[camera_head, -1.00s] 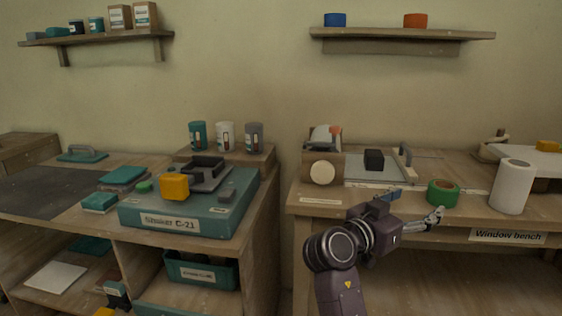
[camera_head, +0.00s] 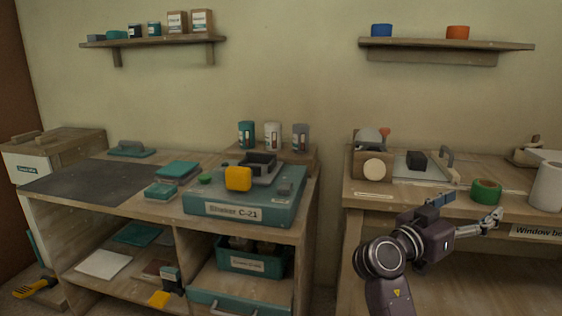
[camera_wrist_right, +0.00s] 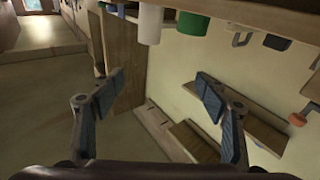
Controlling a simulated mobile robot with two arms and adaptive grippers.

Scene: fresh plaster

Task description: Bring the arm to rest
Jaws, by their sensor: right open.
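My right arm comes in at the lower right of the head view. Its gripper (camera_head: 466,214) is in front of the right bench's front edge, below the green tape roll (camera_head: 486,192). In the right wrist view the two fingers of the right gripper (camera_wrist_right: 158,105) stand wide apart with nothing between them. My left gripper is not in view.
The window bench (camera_head: 404,196) carries a white roll (camera_head: 548,186) and a black block (camera_head: 416,160). The left bench (camera_head: 120,196) holds a teal case (camera_head: 245,208) with a yellow block (camera_head: 238,178). Two wall shelves hang above. A gap separates the benches.

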